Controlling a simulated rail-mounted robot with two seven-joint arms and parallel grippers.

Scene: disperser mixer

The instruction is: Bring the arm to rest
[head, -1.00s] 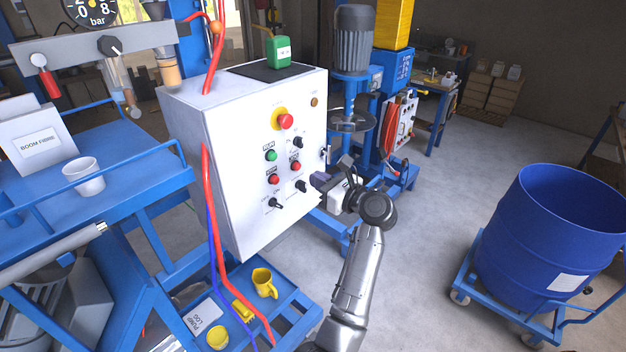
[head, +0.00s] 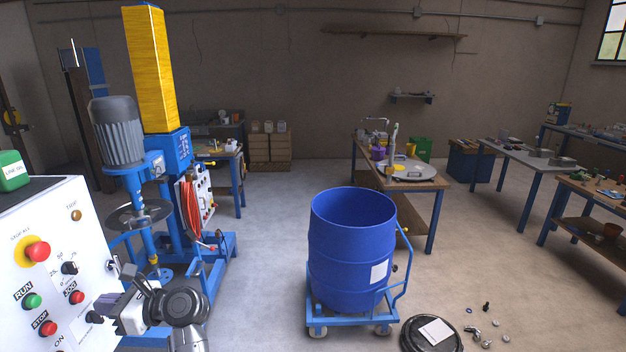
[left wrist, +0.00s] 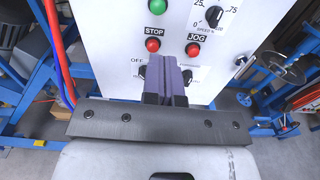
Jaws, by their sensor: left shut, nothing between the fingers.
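My left gripper (head: 108,304) is in front of the lower right part of the white control cabinet (head: 62,225) at the left of the head view. In the left wrist view its purple fingers (left wrist: 167,75) are shut together with nothing between them. They point at the panel below the STOP button (left wrist: 152,44) and JOG button (left wrist: 192,49), over the area between two black knobs. I cannot tell whether the fingertips touch the panel. My right gripper is not in view.
The blue mixer (head: 165,190) with its grey motor stands behind the cabinet. A blue drum (head: 350,250) stands on a wheeled blue trolley (head: 345,321). A black lid (head: 432,334) and small parts lie on the floor. Open floor lies between mixer and drum.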

